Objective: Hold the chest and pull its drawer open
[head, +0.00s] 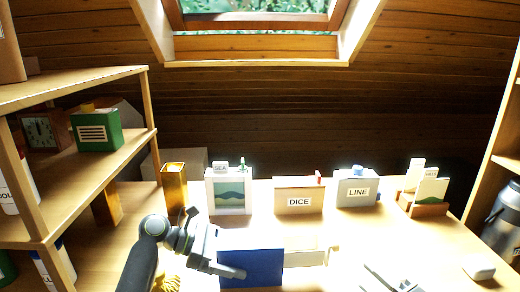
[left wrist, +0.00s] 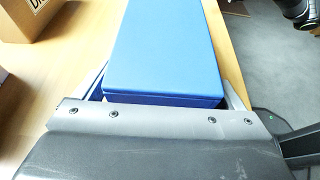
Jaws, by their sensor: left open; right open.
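The blue chest (head: 252,268) stands near the front middle of the table. A pale, cream part (head: 305,257) shows at its right side; I cannot tell whether this is the drawer. My left gripper (head: 230,258) is at the chest's left end. In the left wrist view, the blue chest (left wrist: 165,50) lies between the open fingers of my left gripper (left wrist: 168,95), one on each side; I cannot tell whether they touch it. My right gripper (head: 392,278) is open at the bottom edge, right of the chest and apart from it, washed out by light.
Behind the chest stand a picture box (head: 229,192), a DICE box (head: 299,198), a LINE box (head: 357,190) and a card holder (head: 424,205). A shelf (head: 75,92) rises at the left.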

